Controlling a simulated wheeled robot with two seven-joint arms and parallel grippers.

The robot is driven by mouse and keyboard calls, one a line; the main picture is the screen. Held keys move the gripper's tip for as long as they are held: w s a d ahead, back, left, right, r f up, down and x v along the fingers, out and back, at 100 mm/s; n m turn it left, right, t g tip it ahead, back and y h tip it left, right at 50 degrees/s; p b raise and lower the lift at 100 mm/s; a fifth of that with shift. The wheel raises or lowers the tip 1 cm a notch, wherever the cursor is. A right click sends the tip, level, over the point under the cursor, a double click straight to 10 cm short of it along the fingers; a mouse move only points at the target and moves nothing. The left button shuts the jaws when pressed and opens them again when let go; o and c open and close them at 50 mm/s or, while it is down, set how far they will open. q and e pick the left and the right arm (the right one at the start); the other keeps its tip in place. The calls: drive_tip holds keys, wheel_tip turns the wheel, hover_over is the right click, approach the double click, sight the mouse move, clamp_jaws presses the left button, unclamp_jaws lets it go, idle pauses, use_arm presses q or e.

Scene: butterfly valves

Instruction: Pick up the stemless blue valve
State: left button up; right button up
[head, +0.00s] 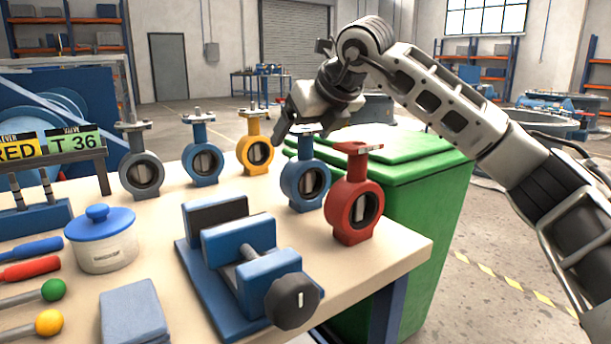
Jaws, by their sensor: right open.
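Two blue valves stand upright on the workbench. The back blue valve (205,177) has a short stem above its top flange. The front blue valve (291,184) stands between the yellow and red valves; its top flange lies right by my right gripper, and I cannot tell whether a stem is hidden there. My right gripper (296,126) is open, pointing down at the top of the front blue valve. I cannot tell whether it touches it. My left gripper is not in view.
A grey valve (139,174), yellow valve (256,153) and red valve (345,205) stand close by. A blue vise (238,243) is in front. A white pot (101,245) and tools lie left. A green bin (420,200) adjoins the workbench (395,252).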

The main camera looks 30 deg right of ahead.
clamp_jaws()
drive_tip(key=shift+r, duration=0.2)
